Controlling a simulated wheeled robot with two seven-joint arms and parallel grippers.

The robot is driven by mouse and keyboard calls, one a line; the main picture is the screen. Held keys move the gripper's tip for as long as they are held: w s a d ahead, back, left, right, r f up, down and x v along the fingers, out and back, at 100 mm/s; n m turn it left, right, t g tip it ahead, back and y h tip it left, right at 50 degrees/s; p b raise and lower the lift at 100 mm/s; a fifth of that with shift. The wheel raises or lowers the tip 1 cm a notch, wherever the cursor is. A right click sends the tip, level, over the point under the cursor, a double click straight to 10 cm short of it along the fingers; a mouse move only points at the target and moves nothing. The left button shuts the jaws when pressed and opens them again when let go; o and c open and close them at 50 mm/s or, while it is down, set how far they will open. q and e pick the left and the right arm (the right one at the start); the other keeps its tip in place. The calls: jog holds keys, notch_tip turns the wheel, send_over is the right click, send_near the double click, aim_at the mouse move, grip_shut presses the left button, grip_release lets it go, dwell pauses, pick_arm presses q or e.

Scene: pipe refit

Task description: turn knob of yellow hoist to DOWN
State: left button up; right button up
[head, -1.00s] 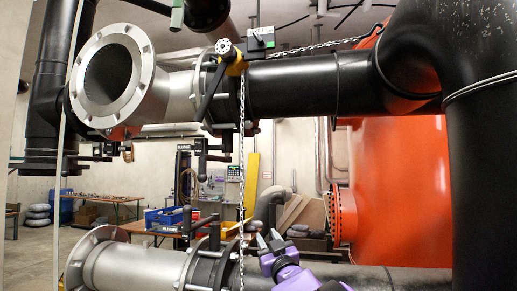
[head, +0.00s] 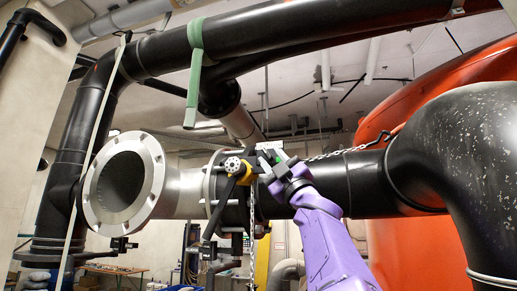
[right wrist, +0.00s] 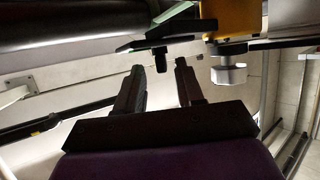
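The yellow hoist (head: 245,174) hangs on the black pipe near the flange, with a round silver wheel on its left and a chain below. In the right wrist view its yellow body (right wrist: 230,17) is at top right, above a silver round part (right wrist: 230,74). A small dark stub (right wrist: 161,60), which may be the knob, sticks out below a dark green-edged plate (right wrist: 160,37). My right gripper (head: 272,163) is at the hoist's right side, partly covering it. In the wrist view its two fingers (right wrist: 160,74) are apart, with the stub between or just beyond their tips; contact is unclear.
An open grey pipe flange (head: 146,190) is left of the hoist. A green strap (head: 194,70) hangs from the upper black pipe (head: 290,30). A chain (head: 345,151) runs right towards the orange tank (head: 440,85). A thick black elbow (head: 450,150) fills the right side.

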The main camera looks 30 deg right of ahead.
jog(key=shift+w+r, duration=0.35)
jog(key=shift+r, duration=0.05)
jog(key=shift+w+f, duration=0.15)
jog(key=shift+w, duration=0.1)
jog(key=shift+s, duration=0.1)
grip_shut()
pick_arm(q)
jog(key=shift+r, duration=0.4)
jog(key=shift+f, duration=0.1)
